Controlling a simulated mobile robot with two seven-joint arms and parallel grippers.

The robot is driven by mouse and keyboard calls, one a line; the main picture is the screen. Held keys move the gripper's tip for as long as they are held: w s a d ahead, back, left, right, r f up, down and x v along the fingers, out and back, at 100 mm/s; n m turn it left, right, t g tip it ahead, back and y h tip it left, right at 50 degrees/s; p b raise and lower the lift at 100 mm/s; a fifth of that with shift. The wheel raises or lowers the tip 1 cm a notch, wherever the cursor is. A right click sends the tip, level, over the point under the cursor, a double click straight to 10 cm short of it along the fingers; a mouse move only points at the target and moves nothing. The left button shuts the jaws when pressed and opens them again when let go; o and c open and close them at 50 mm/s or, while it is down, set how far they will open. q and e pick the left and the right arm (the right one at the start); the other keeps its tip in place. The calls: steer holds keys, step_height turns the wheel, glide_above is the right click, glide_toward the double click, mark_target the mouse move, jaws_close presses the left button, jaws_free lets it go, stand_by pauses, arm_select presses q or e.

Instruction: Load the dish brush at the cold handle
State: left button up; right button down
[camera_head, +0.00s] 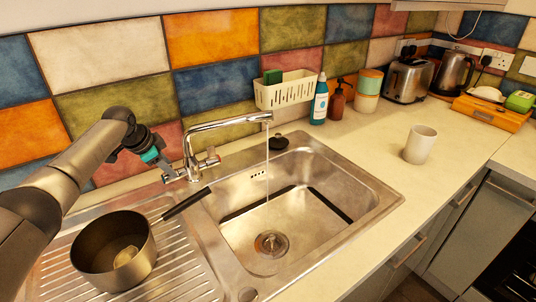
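The steel faucet (228,122) stands behind the sink, and a thin stream of water falls from its spout into the basin. It has one lever (211,160) at the right of its base and another (171,176) at the left; I cannot tell which is the cold handle. My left gripper (158,162), dark with a teal part, is beside the faucet, close to the left lever. Whether it touches the lever, and whether its fingers are open or shut, is not clear. I cannot make out a dish brush for certain. My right gripper is out of view.
A saucepan (92,243) with a black handle stands on the drainer, a pale round patch inside. A white rack (287,91) with a green sponge, bottles, a canister, toaster (406,81) and kettle line the back. A white mug (420,145) stands right of the sink (365,196) amid clear counter.

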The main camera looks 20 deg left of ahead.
arm_select(q)
jaws_close()
steer(key=shift+a, duration=0.1)
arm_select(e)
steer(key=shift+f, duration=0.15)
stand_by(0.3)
arm_select(q)
steer(key=shift+w+a+g+h+b, duration=0.25)
steer(key=shift+g+h+b, duration=0.15)
steer(key=shift+b, duration=0.8)
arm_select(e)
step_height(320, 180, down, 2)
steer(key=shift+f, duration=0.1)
arm_select(q)
steer(key=shift+w+a+b, duration=0.1)
steer(key=shift+a+b, duration=0.05)
steer(key=shift+b, duration=0.7)
steer(key=shift+r+n+g+h+b, duration=0.15)
steer(key=shift+n+g+h+b, duration=0.2)
steer(key=shift+b, duration=0.55)
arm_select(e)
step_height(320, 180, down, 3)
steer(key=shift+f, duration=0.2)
arm_select(q)
jaws_free()
